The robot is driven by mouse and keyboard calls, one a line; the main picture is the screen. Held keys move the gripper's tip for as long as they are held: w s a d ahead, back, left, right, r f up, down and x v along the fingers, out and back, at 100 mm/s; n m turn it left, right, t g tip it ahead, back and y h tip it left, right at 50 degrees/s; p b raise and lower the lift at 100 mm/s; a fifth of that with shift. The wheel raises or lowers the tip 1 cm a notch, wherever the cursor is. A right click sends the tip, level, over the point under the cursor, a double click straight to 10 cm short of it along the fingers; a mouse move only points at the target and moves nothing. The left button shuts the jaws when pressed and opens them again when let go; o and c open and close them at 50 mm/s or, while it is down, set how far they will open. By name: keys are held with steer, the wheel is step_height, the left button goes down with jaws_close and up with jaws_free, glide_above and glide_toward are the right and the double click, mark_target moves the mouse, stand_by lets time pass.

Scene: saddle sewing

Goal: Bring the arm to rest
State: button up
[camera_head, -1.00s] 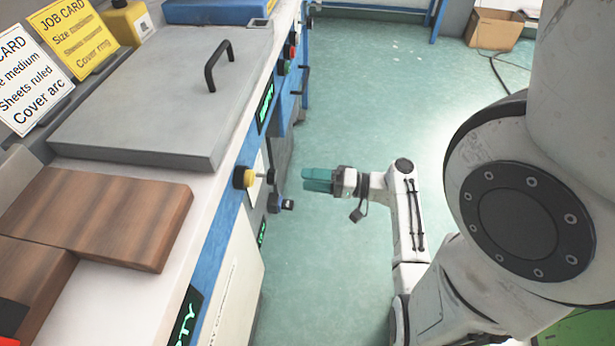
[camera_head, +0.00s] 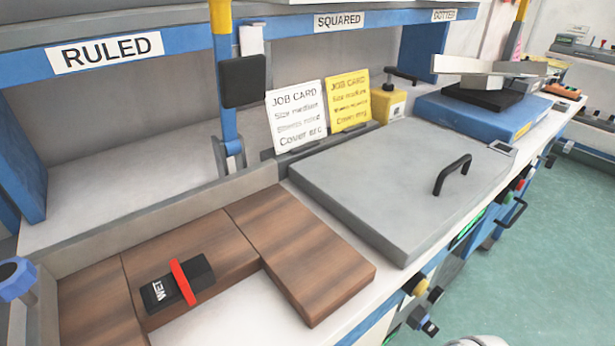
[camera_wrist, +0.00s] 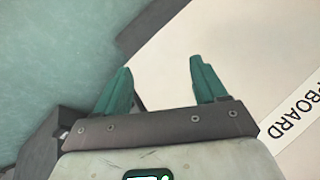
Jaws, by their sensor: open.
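My gripper (camera_wrist: 160,85) shows in the wrist view. Its two teal fingers stand apart with nothing between them. Past the fingertips are the green floor (camera_wrist: 60,45) at the left and a pale panel (camera_wrist: 235,50) at the right, with lettering that reads "BOARD" in part. In the head view the gripper is out of sight. Only a small white rounded piece, which may be part of my arm, shows at the bottom edge.
The bench holds a grey lidded plate with a black handle (camera_head: 453,174), brown wooden boards (camera_head: 305,250), and a black block marked WET with a red band (camera_head: 184,283). Job cards (camera_head: 296,115) stand behind. Knobs (camera_head: 416,284) stick out from the bench front. Floor (camera_head: 560,250) at right is clear.

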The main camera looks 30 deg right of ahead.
steer(key=s+a+r+n+g+h+p, duration=0.1)
steer(key=r+h+p, duration=0.1)
steer(key=r+p, duration=0.7)
steer(key=s+a+r+n+g+h+p, duration=0.1)
steer(key=a+r+n+h+p, duration=0.1)
steer(key=r+p, duration=0.7)
step_height(320, 180, up, 5)
steer(key=shift+s+a+r+n+h, duration=0.1)
steer(key=shift+s+a+n+h, duration=0.2)
steer(key=shift+h, duration=0.1)
